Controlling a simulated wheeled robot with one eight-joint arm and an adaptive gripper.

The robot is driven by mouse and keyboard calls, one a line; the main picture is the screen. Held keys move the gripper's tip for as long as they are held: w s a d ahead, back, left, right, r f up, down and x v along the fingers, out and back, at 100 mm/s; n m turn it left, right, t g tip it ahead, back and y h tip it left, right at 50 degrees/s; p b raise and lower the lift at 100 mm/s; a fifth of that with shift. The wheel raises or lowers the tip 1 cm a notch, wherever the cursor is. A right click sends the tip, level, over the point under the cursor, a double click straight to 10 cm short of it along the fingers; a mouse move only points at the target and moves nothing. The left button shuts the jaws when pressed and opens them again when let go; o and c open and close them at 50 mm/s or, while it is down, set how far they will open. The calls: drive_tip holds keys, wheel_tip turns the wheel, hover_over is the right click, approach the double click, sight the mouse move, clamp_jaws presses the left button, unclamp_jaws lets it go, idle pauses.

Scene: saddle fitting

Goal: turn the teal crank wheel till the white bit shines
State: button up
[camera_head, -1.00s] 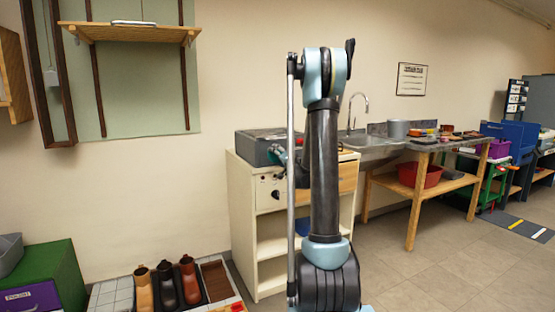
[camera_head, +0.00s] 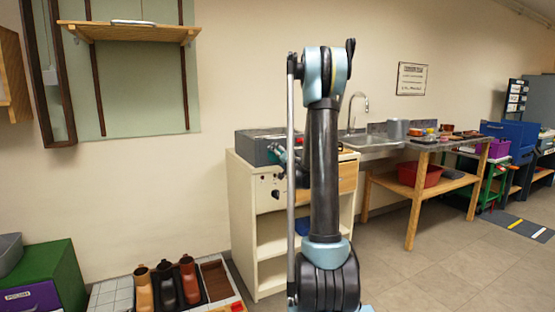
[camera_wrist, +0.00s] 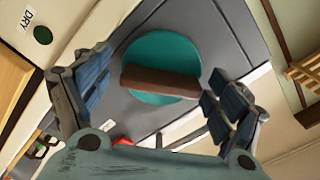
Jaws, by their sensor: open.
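The teal crank wheel (camera_wrist: 168,52) shows in the wrist view as a round disc on a dark grey surface. A brown bar (camera_wrist: 160,83) lies across it. My gripper (camera_wrist: 160,90) is open, with one finger to the left of the wheel and the other to its lower right. The bar lies between the fingers, with its right end close to the right finger; I cannot tell whether they touch. In the head view my gripper (camera_head: 281,158) is small and partly hidden by my arm, beside the grey unit (camera_head: 257,148). I cannot make out a shining white bit.
The grey unit stands on a cream cabinet (camera_head: 240,210). A sink (camera_head: 367,142) and a workbench (camera_head: 430,146) continue to the right. A DRY label (camera_wrist: 28,17) and a dark green round spot (camera_wrist: 43,35) show in the wrist view. Boots (camera_head: 165,285) stand at lower left.

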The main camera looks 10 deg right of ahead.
drive_tip(key=v, duration=1.1)
drive_tip(key=shift+s, duration=0.25)
drive_tip(key=s+a+f+n+g+y, duration=0.1)
drive_tip(key=s+a+f+n+g, duration=0.2)
drive_tip(key=s+a, duration=0.5)
drive_tip(key=s+a+f+n+g, duration=0.2)
drive_tip(key=s+a+n+g, duration=0.25)
drive_tip(key=s, duration=0.75)
drive_tip(key=s+d+f+g+h, duration=0.2)
drive_tip(key=s+d+f, duration=0.1)
drive_tip(key=s, duration=0.5)
drive_tip(key=s+d+f+g+h, duration=0.2)
drive_tip(key=s+d+f+g, duration=0.1)
drive_tip(key=s, duration=0.6)
drive_tip(key=s+d+f+g+h, duration=0.2)
drive_tip(key=s+f, duration=0.3)
drive_tip(key=s, duration=0.4)
drive_tip(key=shift+d+h, duration=0.3)
drive_tip(key=shift+d, duration=0.2)
drive_tip(key=shift+g, duration=0.25)
